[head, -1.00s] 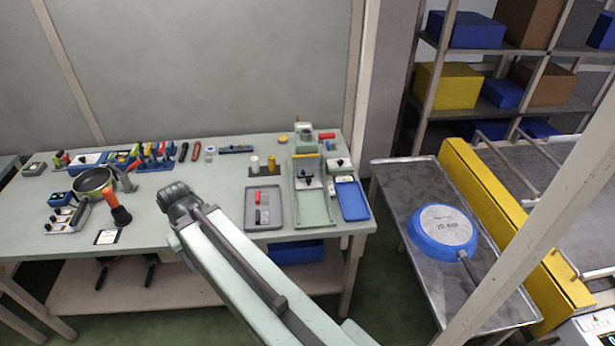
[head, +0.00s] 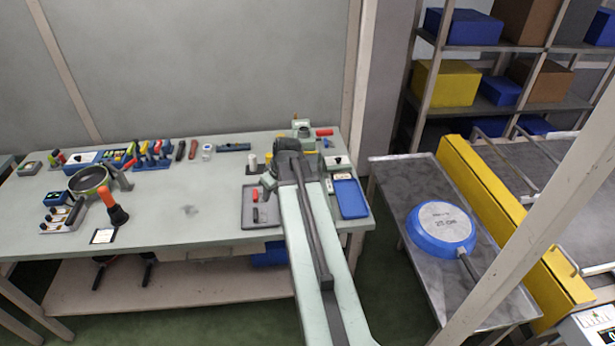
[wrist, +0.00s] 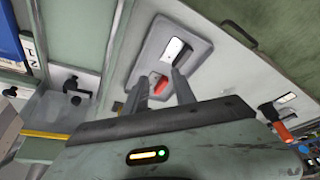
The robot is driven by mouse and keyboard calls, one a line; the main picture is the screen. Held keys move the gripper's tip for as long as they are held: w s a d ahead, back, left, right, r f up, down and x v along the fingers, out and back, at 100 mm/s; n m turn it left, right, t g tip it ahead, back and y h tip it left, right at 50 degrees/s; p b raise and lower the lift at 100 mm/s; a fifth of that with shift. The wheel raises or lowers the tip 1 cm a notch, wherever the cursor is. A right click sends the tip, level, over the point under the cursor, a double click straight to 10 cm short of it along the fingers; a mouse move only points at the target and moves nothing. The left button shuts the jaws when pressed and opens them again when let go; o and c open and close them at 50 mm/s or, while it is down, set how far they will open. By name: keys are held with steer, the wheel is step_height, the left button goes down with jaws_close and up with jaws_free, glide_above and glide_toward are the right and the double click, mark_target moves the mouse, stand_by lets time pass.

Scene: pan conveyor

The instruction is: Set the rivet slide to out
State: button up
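The rivet slide cannot be picked out for sure. In the wrist view a black knob (wrist: 72,85) sits on a pale metal plate at the left, within a green fixture (wrist: 85,40); it may be the slide. A small marked label (wrist: 30,48) is near it. In the head view my arm covers most of this fixture. My gripper (wrist: 157,79) is open and empty, with its two fingers apart. It points toward the grey tray beside the fixture, to the right of the knob in the wrist view.
The grey tray (wrist: 200,55) holds a red piece (wrist: 158,84) and a dark-and-white piece (wrist: 177,50). A blue tray (head: 350,198) lies right of the fixture. A red-handled tool (wrist: 280,128) is at the right. A blue pan (head: 441,228) rests on the side table.

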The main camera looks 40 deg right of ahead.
steer(key=s+d+m, duration=0.1)
steer(key=s+d, duration=0.2)
steer(key=d, duration=0.2)
steer(key=s+d+m+h, duration=0.1)
steer(key=s+d, duration=0.3)
steer(key=d, duration=0.1)
steer(key=s+d+m, duration=0.1)
steer(key=s+d, duration=0.3)
steer(key=d, duration=0.1)
steer(key=shift+s+d+f, duration=0.15)
steer(key=shift+d+f, duration=0.05)
steer(key=shift+d, duration=0.2)
steer(key=w+d+f+b, duration=0.1)
steer(key=w, duration=0.3)
steer(key=w+d+f+b, duration=0.1)
steer(key=w+f+b, duration=0.1)
steer(key=w, duration=0.3)
steer(key=w+d+f+b, duration=0.1)
steer(key=w+b, duration=0.1)
steer(key=w, duration=0.2)
steer(key=shift+w+d+f, duration=0.1)
steer(key=shift+w+f, duration=0.2)
steer(key=shift+f, duration=0.1)
steer(key=shift+r, duration=0.1)
jaws_close()
